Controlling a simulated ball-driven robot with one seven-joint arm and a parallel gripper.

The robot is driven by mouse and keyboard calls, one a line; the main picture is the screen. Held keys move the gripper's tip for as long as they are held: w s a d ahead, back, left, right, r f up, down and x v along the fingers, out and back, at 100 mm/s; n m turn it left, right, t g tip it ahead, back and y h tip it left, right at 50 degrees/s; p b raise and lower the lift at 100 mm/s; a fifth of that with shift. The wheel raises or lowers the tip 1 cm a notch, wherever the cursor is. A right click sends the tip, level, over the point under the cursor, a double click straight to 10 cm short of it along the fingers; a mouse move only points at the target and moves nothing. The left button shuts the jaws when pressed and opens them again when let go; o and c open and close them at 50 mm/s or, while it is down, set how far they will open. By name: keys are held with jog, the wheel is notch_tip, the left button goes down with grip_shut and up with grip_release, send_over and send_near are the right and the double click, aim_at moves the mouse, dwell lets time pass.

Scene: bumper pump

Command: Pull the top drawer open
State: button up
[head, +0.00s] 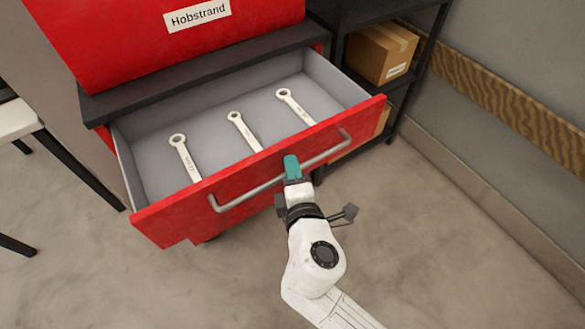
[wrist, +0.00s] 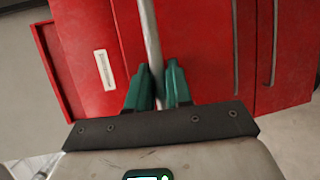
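The top drawer (head: 260,172) of the red cabinet is pulled well out. Its grey inside (head: 205,118) shows, with three pale wrenches (head: 243,131) lying in it. A long grey bar handle (head: 246,195) runs across its red front. My gripper (head: 292,168) is at the middle of this handle, its green fingers on the bar. In the wrist view the handle (wrist: 151,40) passes between the two green fingers of my gripper (wrist: 160,88), which look closed on it. The fingertips' far side is hidden in the head view.
The cabinet's red upper part (head: 120,40) carries a "Hobstrand" label (head: 197,15). A dark shelf with a cardboard box (head: 380,52) stands to the right, near a wall with a wooden strip (head: 500,95). A white-topped table (head: 15,120) is at left. The floor (head: 440,230) at right is clear.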

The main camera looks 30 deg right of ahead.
jog(key=shift+o, duration=0.3)
jog(key=b+v, duration=0.1)
jog(key=v, duration=0.9)
jog(key=shift+s+a, duration=0.2)
jog(key=shift+s, duration=0.1)
jog(key=s+d+f+m+g, duration=0.4)
jog(key=d+f+m+g, duration=0.4)
jog(key=d, duration=0.3)
jog(key=s+f+m+g+y, duration=0.5)
jog(key=s+f+m+y, duration=0.1)
jog(key=s+f, duration=0.3)
jog(key=shift+s+f+m+g, duration=0.2)
jog(key=shift+f+m+g, duration=0.1)
jog(key=shift+m+g, duration=0.1)
